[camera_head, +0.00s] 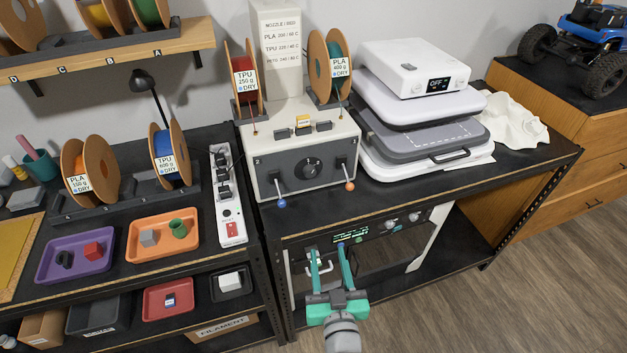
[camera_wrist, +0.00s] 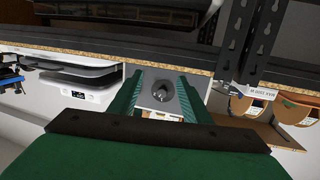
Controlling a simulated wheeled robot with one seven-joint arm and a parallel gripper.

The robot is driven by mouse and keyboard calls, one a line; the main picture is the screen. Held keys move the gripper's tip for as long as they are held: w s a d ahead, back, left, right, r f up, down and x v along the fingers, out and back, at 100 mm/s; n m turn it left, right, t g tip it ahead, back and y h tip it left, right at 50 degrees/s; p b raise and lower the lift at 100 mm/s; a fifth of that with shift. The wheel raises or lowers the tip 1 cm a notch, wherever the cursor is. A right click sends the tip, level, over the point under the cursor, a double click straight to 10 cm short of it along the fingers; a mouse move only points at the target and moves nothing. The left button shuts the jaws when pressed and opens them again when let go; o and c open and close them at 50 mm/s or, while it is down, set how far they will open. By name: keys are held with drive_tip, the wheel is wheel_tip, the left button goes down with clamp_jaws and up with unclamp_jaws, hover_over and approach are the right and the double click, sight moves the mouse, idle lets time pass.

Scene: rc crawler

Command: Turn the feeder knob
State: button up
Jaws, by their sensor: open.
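The feeder is a pale box (camera_head: 258,130) on the dark bench top, with a grey front panel. The feeder knob (camera_head: 308,168) is black and round, in the middle of that panel. My gripper (camera_head: 328,249) is open and empty, in front of the bench and below the knob in the head view, apart from it. In the wrist view, which looks upside down, the grey panel with what looks like the knob (camera_wrist: 160,93) shows between the two green fingers. The fingers hide the panel's sides there.
Two levers with a blue ball (camera_head: 282,203) and an orange ball (camera_head: 350,186) flank the knob. A power strip (camera_head: 228,195) stands left of the feeder. A stacked white machine (camera_head: 420,105) stands right. A machine with a lit display (camera_head: 352,236) sits under the bench top, behind my gripper.

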sight(311, 174)
drive_tip(key=w+r+n+y, duration=0.3)
drive_tip(key=w+r, duration=0.4)
drive_tip(key=r, duration=0.3)
drive_tip(key=shift+t, duration=0.3)
drive_tip(key=x, duration=1.1)
drive_tip(key=shift+a+f, duration=0.15)
drive_tip(key=shift+a, duration=0.2)
drive_tip(key=c, duration=1)
